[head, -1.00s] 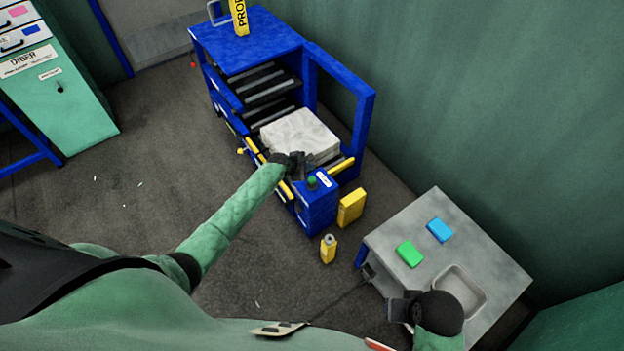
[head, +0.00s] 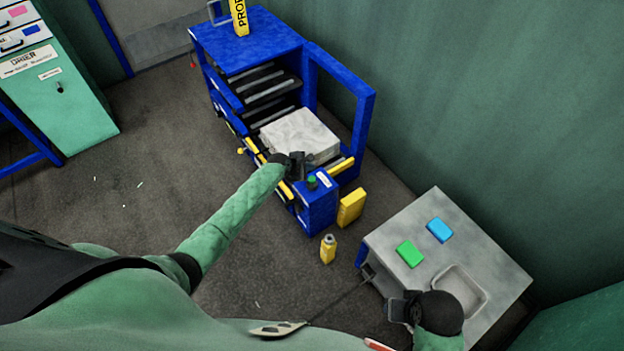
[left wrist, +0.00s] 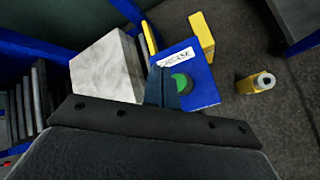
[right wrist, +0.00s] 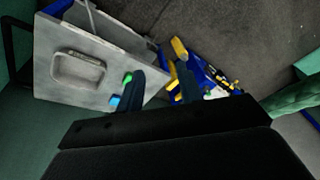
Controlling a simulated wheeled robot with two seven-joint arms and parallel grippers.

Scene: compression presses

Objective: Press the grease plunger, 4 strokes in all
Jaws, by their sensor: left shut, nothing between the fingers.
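The grease plunger is a green round button (head: 312,182) on top of a blue box (head: 317,208) at the front corner of the blue press. In the left wrist view the plunger (left wrist: 181,83) shows beside a white label reading GREASE (left wrist: 176,57). My left gripper (head: 301,167) is shut and empty, just left of the plunger in the head view. In the left wrist view its fingers (left wrist: 162,86) partly overlap the plunger's left edge; I cannot tell whether they touch it. My right gripper (right wrist: 157,70) is open and empty, by the grey table.
A pale block (head: 300,135) lies in the blue press. A yellow box (head: 351,207) and a yellow bottle (head: 328,249) stand on the floor beside the blue box. The grey table (head: 400,225) holds a green block (head: 410,253), a blue block (head: 440,230) and a tray (head: 481,301).

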